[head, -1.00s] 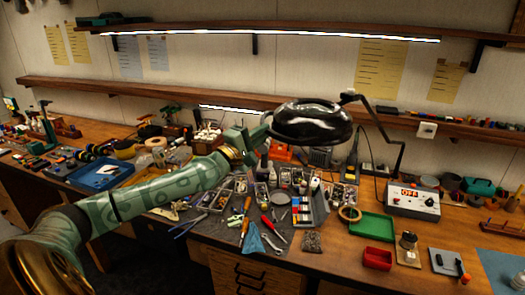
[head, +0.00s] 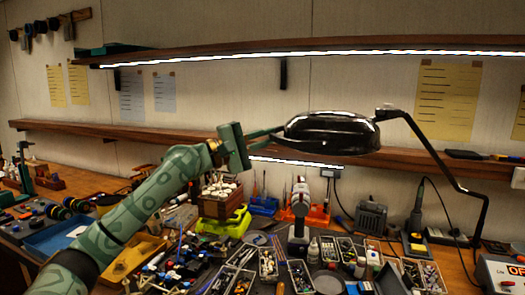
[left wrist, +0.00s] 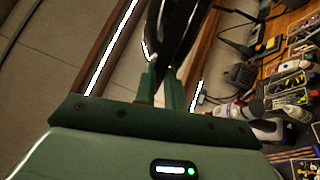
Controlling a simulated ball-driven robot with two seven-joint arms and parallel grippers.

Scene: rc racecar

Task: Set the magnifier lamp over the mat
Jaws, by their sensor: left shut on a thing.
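The magnifier lamp has a glossy black round head (head: 332,133) on a thin black jointed arm (head: 440,165) that runs down to the right. My left gripper (head: 278,138) is shut on the near-left edge of the lamp head, which hangs level above the bench. In the left wrist view, the dark lamp head (left wrist: 174,35) sits between the green fingers (left wrist: 160,85). A dark grey work surface shows below among the tools; it is mostly covered, and I cannot make out the mat's edges. My right gripper is not in view.
Under the lamp stand a red-and-grey tool (head: 299,212), small bottles and open parts trays (head: 268,265). A wooden block rack (head: 221,197) stands left of them. A lit shelf (head: 300,62) crosses above, and a lower shelf (head: 110,136) runs behind the lamp. A power supply (head: 500,272) is at the right.

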